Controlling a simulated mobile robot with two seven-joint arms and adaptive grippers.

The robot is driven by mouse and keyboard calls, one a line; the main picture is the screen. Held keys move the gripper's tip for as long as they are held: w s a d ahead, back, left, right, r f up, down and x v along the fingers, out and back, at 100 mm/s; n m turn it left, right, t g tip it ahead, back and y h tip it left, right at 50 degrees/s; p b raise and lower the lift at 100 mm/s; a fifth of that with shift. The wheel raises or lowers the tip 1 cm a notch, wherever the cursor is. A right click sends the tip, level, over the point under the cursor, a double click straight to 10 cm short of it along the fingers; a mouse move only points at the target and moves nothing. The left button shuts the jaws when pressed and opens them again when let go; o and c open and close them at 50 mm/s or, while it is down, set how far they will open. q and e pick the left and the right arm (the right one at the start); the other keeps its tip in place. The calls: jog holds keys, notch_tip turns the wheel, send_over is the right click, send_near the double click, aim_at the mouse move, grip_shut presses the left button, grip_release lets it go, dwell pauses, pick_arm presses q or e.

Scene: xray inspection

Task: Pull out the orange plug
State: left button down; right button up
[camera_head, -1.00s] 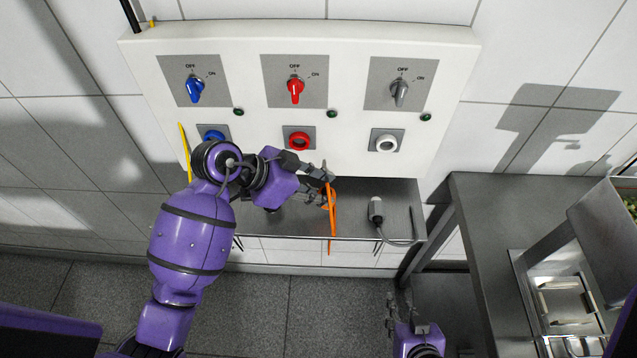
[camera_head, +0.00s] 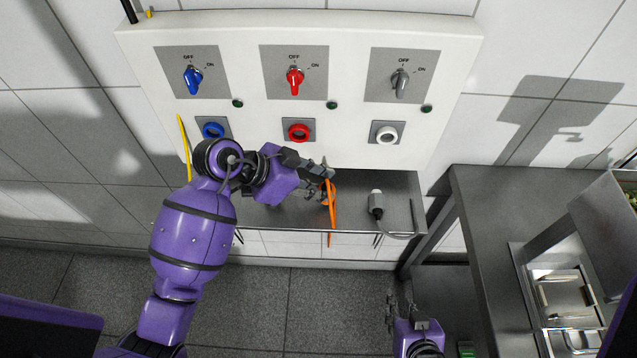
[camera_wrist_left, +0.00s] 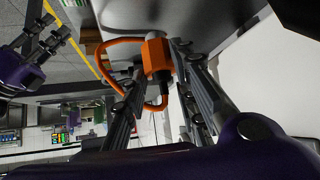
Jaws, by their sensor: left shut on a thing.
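The orange plug (camera_wrist_left: 157,55) sits between the fingers of my left gripper (camera_wrist_left: 160,62) in the left wrist view, and the gripper is shut on it. In the head view my left gripper (camera_head: 322,168) is below and right of the red socket (camera_head: 299,131), whose ring is open to view with no plug in it. The orange cable (camera_head: 332,212) hangs down from the gripper; the plug body is mostly hidden there. My right gripper (camera_head: 402,304) is low in the head view, empty, with its fingers apart; it also shows in the left wrist view (camera_wrist_left: 45,38).
The white panel (camera_head: 222,160) also has a blue socket (camera_head: 213,131) and a white socket (camera_head: 386,134), with switches above. A dark counter (camera_head: 480,215) stands at the right.

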pick_arm(q)
jog(key=shift+f, duration=0.7)
pick_arm(e)
jog(key=shift+s+f, duration=0.25)
jog(key=shift+f, duration=0.05)
pick_arm(q)
jog(key=c, duration=1.3)
grip_release()
jog(key=shift+c, duration=0.2)
jog(key=shift+a+r, duration=0.1)
pick_arm(e)
jog(key=shift+r, duration=0.1)
pick_arm(q)
jog(key=v, duration=1.1)
jog(key=shift+a+r, duration=0.3)
jog(key=shift+s, duration=0.15)
